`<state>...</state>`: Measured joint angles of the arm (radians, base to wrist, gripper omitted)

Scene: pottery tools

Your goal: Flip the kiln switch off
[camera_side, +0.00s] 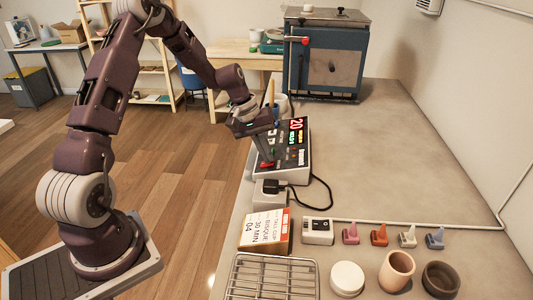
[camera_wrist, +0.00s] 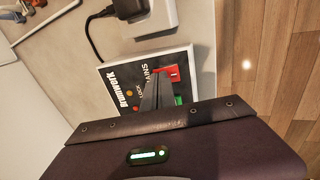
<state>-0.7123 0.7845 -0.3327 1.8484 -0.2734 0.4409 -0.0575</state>
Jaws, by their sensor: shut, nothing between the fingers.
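The kiln control box (camera_side: 292,152) lies on the grey worktop, with a lit red display (camera_side: 296,124) and several small coloured lights. Its red switch (camera_side: 266,165) is at the near left corner of the panel and also shows in the wrist view (camera_wrist: 172,72). The switch's exact position is too small and partly covered to tell. My gripper (camera_side: 268,157) is shut and empty, pointing down with its fingertips right at the red switch. In the wrist view the fingers (camera_wrist: 157,92) stand beside the switch; I cannot tell whether they touch it.
A black plug sits in a white socket block (camera_side: 268,196) just in front of the box, its cable looping right. A labelled box (camera_side: 266,231), a wire rack (camera_side: 271,277) and small pots stand nearer. The kiln (camera_side: 327,55) is behind.

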